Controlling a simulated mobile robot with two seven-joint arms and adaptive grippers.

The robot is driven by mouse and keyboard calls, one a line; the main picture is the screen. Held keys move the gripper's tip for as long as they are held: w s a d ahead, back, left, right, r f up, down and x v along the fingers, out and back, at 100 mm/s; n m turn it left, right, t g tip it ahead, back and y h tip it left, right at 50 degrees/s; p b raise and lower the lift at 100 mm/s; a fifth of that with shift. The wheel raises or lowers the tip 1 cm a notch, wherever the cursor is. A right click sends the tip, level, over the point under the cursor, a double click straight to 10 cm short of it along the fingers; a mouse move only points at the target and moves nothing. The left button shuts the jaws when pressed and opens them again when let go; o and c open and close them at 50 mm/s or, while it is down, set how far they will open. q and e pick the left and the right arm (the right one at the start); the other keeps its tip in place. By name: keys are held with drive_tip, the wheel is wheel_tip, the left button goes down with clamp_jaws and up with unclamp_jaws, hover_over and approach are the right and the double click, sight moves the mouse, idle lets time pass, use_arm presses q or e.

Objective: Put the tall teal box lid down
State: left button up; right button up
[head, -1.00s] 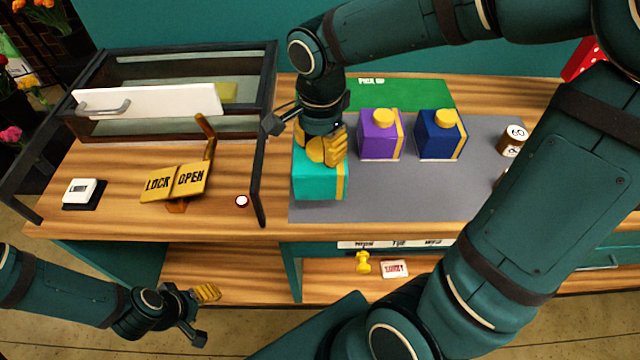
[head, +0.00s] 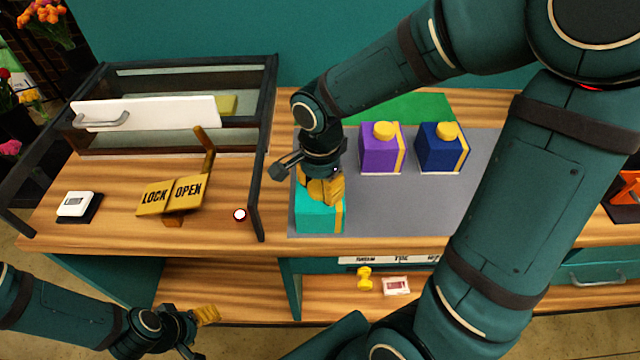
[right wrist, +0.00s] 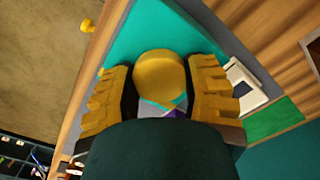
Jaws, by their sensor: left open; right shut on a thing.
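The tall teal box lid (head: 318,216) has a yellow band down its right side and is at the front left of the grey mat (head: 410,205), its lower edge close to the mat's front edge. I cannot tell whether it touches the mat. My right gripper (head: 322,188) is above it, shut on its round yellow knob (right wrist: 160,77), which shows between the fingers in the right wrist view. The teal top (right wrist: 150,30) shows around the knob there. My left gripper (head: 198,331) is open and empty at the lower left, in front of the table.
Purple (head: 380,155) and dark blue (head: 440,155) boxes with yellow knobs stand behind and right of the teal lid. The dark-framed case (head: 262,150) is close on its left, with a LOCK/OPEN sign (head: 172,195). A green patch (head: 370,110) lies behind. My right arm hides the mat's right side.

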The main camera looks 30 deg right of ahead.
drive_tip(key=o, duration=1.1)
drive_tip(key=shift+r, duration=0.1)
wheel_tip(320, 180, up, 12)
drive_tip(key=p, duration=0.3)
